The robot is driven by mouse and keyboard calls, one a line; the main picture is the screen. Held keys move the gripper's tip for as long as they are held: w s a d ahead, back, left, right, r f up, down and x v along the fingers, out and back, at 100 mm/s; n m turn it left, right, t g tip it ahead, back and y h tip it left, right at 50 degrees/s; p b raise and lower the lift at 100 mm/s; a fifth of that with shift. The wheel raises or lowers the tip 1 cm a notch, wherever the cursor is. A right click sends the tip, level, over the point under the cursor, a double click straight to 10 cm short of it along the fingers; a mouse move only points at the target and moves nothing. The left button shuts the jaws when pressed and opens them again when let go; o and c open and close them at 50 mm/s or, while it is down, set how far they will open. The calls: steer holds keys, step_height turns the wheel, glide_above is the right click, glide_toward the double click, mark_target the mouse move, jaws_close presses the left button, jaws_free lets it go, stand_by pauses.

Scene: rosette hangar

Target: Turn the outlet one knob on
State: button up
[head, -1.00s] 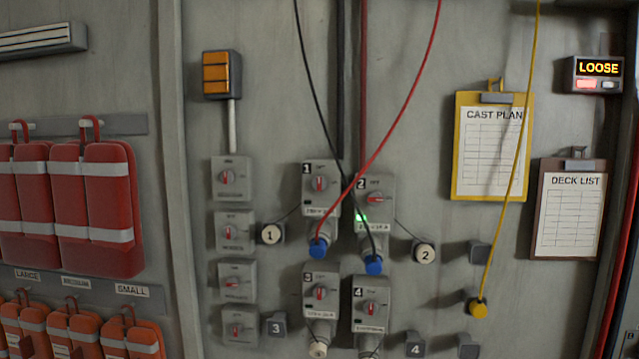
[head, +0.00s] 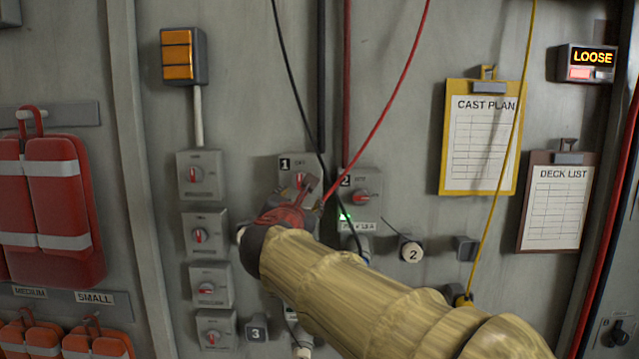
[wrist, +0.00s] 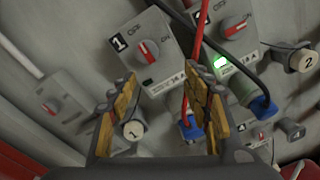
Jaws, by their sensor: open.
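The outlet one knob (wrist: 149,51) is a dark round knob with a red bar on the grey box marked 1 (wrist: 120,43). In the head view the knob (head: 299,180) is partly hidden behind my gripper (head: 306,194), its red bar roughly upright. In the wrist view my gripper (wrist: 161,86) is open and empty, its two tan-padded fingers pointing toward the lower part of box 1. The knob shows beyond the gap, and I see no contact. No lit lamp shows on box 1.
Box 2 (wrist: 238,38) is close on the right, its green lamp (wrist: 221,63) lit and its red bar turned sideways. The red cable (wrist: 198,35) passes near my right finger to a blue plug (wrist: 191,128). A black cable (head: 290,85) also crosses here.

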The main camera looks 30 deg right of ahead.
mark_target(299, 182)
steer(key=shift+w+d+r+n+t, duration=0.15)
steer(key=shift+w+d+r+n, duration=0.2)
steer(key=shift+w+d+n, duration=0.55)
steer(key=shift+w+d+r+n+t, duration=0.2)
steer(key=shift+w+d+r+n, duration=0.15)
steer(key=shift+w, duration=1)
steer(key=shift+w+d+r+n+t, duration=0.15)
steer(key=shift+w+d+r+n, duration=0.2)
steer(key=shift+w+d+n, duration=0.55)
steer(key=shift+w+a+m, duration=0.25)
steer(key=shift+a, duration=0.1)
steer(key=c, duration=0.3)
steer(key=c, duration=0.8)
steer(key=shift+c, duration=0.2)
